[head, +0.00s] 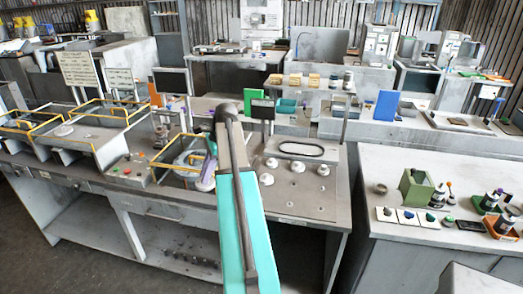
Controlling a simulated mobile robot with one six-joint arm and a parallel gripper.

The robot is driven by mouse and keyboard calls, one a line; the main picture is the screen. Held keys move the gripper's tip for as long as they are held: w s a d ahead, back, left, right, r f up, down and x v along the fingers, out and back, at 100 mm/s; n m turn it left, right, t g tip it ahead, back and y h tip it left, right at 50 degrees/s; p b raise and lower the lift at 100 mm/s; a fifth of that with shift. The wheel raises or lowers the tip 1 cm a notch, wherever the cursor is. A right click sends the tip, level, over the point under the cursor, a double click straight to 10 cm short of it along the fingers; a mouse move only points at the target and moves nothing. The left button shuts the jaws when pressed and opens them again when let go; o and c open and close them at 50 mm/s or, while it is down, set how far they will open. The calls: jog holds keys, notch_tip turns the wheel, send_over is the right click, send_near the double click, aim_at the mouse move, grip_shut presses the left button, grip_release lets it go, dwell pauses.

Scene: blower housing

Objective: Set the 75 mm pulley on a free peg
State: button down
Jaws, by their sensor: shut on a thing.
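My gripper (209,157) is partly hidden beside my arm, over the left part of the bench. It is shut on a pale disc-like thing (206,178), which I take to be the 75 mm pulley; its size cannot be read. The peg board (312,208) is the grey plate to the right of my arm. Several white pulleys stand on it, such as one at its left (266,179) and one at its right (323,169). Small bare spots, such as one near the middle (291,184), look like free pegs. The gripper is left of the board.
A black belt loop (301,148) lies at the back of the board. A small dark screen (263,109) stands behind it. Yellow-railed bays (88,119) fill the bench's left side. A separate table (440,240) with small parts is at right, across a gap.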

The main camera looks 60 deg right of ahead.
jog(key=s+d+r+m+t+h+p, duration=0.1)
jog(key=s+d+r+m, duration=0.2)
jog(key=s+d, duration=0.4)
jog(key=s+d+r+m+h+p, duration=0.1)
jog(key=s+d+r+m+p, duration=0.1)
jog(key=s+d+m, duration=0.3)
jog(key=s+d, duration=0.3)
jog(key=shift+d+r+t+h+p, duration=0.3)
jog(key=shift+r+t+h, duration=0.1)
jog(key=shift+f, duration=0.15)
notch_tip(320, 180, down, 14)
jog(key=b, duration=1.3)
jog(key=shift+f, duration=1)
jog(key=shift+w+f+p, duration=0.15)
jog(key=shift+w+p, duration=0.1)
jog(key=shift+p, duration=0.7)
jog(key=shift+f+p, duration=0.3)
jog(key=shift+f, duration=0.75)
dwell(1.0)
